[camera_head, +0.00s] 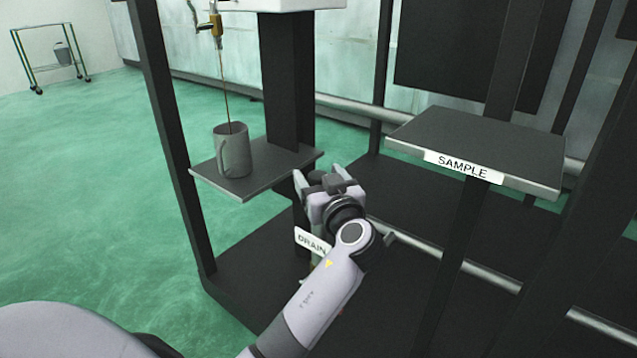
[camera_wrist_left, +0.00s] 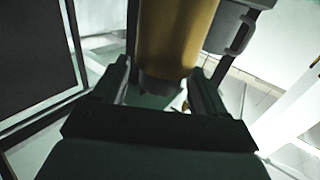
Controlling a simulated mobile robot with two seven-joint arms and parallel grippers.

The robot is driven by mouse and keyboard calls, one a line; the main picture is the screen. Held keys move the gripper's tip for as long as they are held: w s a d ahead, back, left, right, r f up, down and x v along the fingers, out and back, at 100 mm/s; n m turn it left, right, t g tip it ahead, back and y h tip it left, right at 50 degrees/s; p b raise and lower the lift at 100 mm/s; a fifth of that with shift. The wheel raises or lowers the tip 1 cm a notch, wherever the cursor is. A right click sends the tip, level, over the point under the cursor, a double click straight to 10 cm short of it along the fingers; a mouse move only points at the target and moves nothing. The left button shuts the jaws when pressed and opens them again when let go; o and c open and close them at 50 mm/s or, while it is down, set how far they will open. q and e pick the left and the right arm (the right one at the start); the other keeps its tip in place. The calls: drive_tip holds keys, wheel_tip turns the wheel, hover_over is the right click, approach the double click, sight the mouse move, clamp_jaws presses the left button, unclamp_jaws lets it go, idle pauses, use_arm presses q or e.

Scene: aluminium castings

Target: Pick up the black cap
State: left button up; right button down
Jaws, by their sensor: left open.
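My left gripper (camera_head: 322,183) is open in the head view, near the right edge of the small shelf with the grey mug. It also shows in the left wrist view (camera_wrist_left: 161,85), with its two fingers spread. A yellow-brown cylinder (camera_wrist_left: 176,38) with a dark lower end appears between and beyond those fingers; I cannot tell whether they touch it. A small dark shape shows at the gripper in the head view, but I cannot tell whether it is the black cap. I cannot pick out the cap for certain. My right gripper is not in view.
A grey mug (camera_head: 232,150) stands on the small shelf (camera_head: 243,186) under a brass tap (camera_head: 215,24) with a thin brown stream. A DRAIN sign (camera_head: 312,241) is beside my left arm. A SAMPLE shelf (camera_head: 480,144) is bare at right. Dark frame posts stand around.

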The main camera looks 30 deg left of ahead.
use_arm(q)
drive_tip(key=shift+x, duration=1.2)
drive_tip(key=c, duration=1)
drive_tip(key=shift+c, duration=0.2)
drive_tip(key=shift+r, duration=0.15)
